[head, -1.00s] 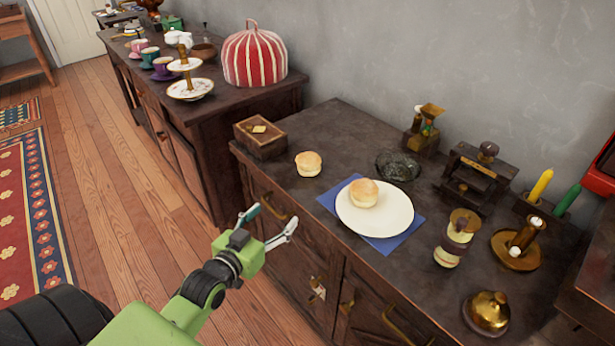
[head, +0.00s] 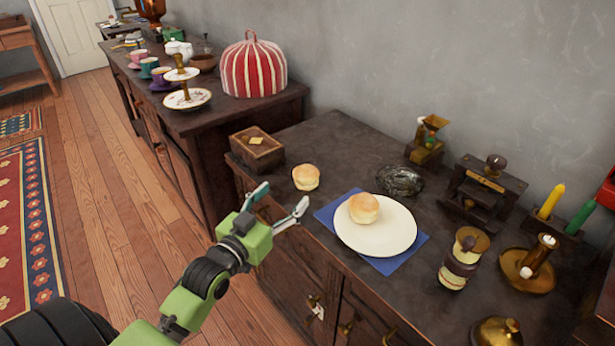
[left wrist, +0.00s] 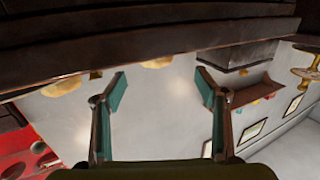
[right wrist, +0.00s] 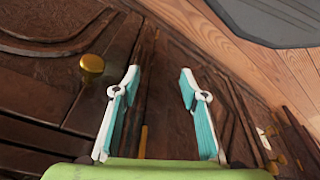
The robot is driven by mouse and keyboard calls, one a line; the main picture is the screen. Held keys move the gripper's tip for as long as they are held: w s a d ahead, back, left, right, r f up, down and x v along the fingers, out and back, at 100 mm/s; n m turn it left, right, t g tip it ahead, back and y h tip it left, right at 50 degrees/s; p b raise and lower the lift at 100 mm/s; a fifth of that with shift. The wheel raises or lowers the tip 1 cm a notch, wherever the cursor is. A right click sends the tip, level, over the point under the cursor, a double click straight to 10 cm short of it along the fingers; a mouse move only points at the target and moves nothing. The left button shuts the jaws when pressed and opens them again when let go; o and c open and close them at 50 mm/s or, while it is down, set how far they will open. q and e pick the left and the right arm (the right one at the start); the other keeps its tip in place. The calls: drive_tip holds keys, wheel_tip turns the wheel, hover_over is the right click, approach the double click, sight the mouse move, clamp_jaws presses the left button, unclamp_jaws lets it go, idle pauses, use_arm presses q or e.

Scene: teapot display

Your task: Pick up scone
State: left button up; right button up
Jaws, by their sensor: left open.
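One round golden scone (head: 305,177) sits bare on the dark cabinet top. A second scone (head: 364,208) rests on a white plate (head: 390,240) on a blue napkin (head: 327,213). My left gripper (head: 280,198) is open and empty at the cabinet's front edge, just nearer than the bare scone and apart from it. In the left wrist view its fingers (left wrist: 161,77) are spread; the view looks upside down, and tan shapes at the dark edge there may be scones. My right gripper (right wrist: 160,75) is open and empty, facing a cabinet front; it is out of the head view.
A small wooden box (head: 257,150) stands left of the bare scone. A dark glass dish (head: 400,180) is behind the plate. A layered jar (head: 462,260) and a brass candle holder (head: 527,266) stand to the right. A striped tea cosy (head: 254,64) is on the farther cabinet.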

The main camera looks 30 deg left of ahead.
sight(306, 175)
use_arm(q)
drive_tip(key=w, duration=0.5)
drive_tip(key=shift+w+a+f+b, duration=0.15)
drive_tip(key=shift+w+b, duration=0.05)
drive_tip(key=shift+b, duration=0.1)
drive_tip(key=w, duration=0.3)
drive_tip(key=w+b, duration=0.1)
drive_tip(key=shift+w+d, duration=0.3)
drive_tip(key=shift+w, duration=0.45)
drive_tip(key=c, duration=1.2)
use_arm(e)
wheel_tip(306, 175, up, 6)
drive_tip(key=shift+s+r, duration=0.15)
drive_tip(key=shift+r, duration=0.05)
